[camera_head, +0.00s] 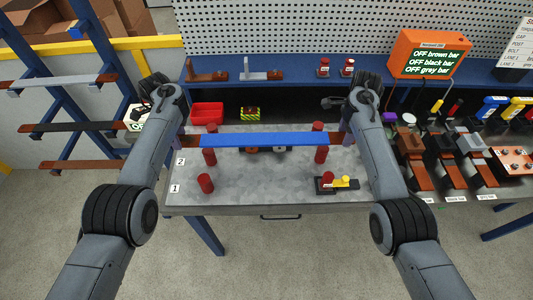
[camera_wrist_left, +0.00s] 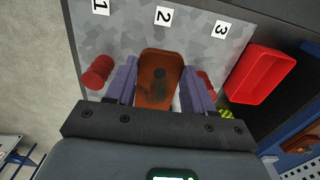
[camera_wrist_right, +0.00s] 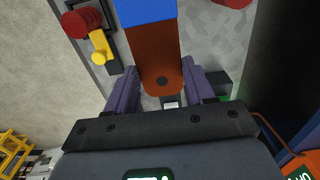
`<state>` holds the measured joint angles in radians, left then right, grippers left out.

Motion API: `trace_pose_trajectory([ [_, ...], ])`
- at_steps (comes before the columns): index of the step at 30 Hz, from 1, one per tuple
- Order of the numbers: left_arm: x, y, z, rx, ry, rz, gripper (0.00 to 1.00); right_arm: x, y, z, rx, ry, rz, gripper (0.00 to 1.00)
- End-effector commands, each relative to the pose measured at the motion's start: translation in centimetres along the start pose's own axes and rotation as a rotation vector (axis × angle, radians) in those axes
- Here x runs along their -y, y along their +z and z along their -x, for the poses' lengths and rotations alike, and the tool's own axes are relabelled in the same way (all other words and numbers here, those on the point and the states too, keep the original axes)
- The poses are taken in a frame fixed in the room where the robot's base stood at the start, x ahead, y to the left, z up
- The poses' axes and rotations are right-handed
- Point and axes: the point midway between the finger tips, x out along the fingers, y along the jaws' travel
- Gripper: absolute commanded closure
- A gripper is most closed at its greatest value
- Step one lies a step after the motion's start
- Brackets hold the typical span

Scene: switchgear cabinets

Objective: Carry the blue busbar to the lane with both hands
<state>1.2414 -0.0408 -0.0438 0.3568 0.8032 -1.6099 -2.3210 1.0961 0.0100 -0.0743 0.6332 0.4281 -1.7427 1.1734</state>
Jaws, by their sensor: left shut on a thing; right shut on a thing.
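The blue busbar (camera_head: 270,139), a long bar with a blue middle and copper ends, lies level across the work table. My left gripper (camera_head: 180,140) is shut around its left copper end, which shows between the fingers in the left wrist view (camera_wrist_left: 158,78). My right gripper (camera_head: 346,138) is shut around its right copper end, seen in the right wrist view (camera_wrist_right: 155,60). The numbered lanes are on the grey table top (camera_head: 265,180), with labels 1 (camera_head: 174,188) and 2 (camera_head: 180,161); label 3 (camera_wrist_left: 220,29) shows in the left wrist view. The bar's exact height is unclear.
Red posts stand on the table, including one at front left (camera_head: 205,183) and others beside the bar (camera_head: 321,155). A black block with a yellow knob (camera_head: 340,184) is at front right. A red bin (camera_head: 207,113) stands behind. A rack (camera_head: 65,125) is left; tools and copper parts crowd the right.

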Motion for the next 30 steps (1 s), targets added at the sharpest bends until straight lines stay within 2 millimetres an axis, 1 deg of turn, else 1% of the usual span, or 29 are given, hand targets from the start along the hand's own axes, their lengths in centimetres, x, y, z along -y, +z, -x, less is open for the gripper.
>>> trace_pose_trajectory([
  [1, 0.18, 0.09, 0.18, 0.002, -0.008, 0.002, 1.0, 0.17, -0.19, 0.21, -0.001, -0.008, -0.002, 1.0],
  [17, 0.17, 0.1, 0.12, 0.002, -0.007, 0.002, 1.0, 0.16, -0.18, 0.13, -0.001, -0.007, -0.002, 1.0],
  [30, 0.17, 0.1, -0.78, 0.002, -0.007, 0.002, 1.0, 0.15, -0.19, -0.77, -0.001, -0.007, -0.002, 1.0],
])
